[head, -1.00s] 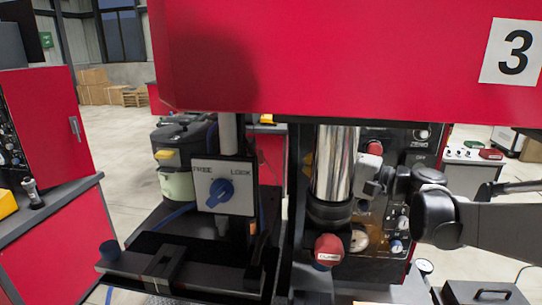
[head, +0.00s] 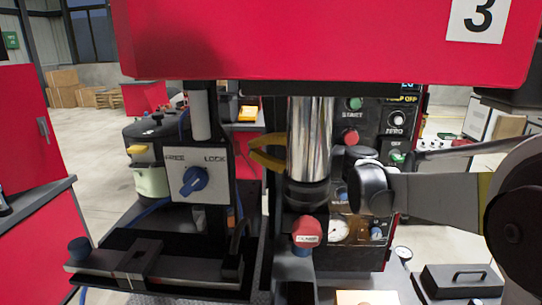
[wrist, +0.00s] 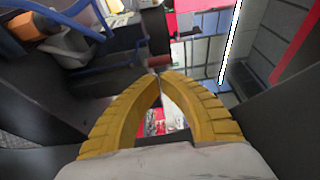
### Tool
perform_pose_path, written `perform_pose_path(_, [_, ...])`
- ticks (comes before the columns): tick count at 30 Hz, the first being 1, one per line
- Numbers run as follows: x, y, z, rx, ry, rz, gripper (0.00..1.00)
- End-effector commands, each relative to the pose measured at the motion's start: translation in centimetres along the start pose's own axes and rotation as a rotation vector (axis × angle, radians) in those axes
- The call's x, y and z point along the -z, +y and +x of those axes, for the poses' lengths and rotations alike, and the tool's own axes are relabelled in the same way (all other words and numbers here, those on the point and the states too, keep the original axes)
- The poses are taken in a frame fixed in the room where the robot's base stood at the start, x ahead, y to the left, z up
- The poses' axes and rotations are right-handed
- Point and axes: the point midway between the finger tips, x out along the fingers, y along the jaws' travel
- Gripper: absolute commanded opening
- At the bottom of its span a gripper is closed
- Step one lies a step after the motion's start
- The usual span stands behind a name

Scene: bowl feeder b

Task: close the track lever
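No part in view is labelled as the track lever. A white plate (head: 204,161) marked FREE and LOCK carries a blue knob (head: 194,181), at the left of the head view.
The chrome column (head: 310,140) with a red knob (head: 306,233) stands close in front of my arm. A red housing (head: 300,40) hangs above. A control panel (head: 385,125) is behind the arm. A black box (head: 462,281) sits at the lower right.

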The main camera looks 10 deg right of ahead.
Motion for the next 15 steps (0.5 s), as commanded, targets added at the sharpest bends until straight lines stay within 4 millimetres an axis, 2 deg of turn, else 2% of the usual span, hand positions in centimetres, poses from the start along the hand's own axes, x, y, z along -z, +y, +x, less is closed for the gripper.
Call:
perform_pose_path(6, [-0.02,0.00,1.46,0.000,0.000,0.000,0.00])
perform_pose_path(15, [0.00,-0.05,1.49,0.000,0.001,0.000,0.00])
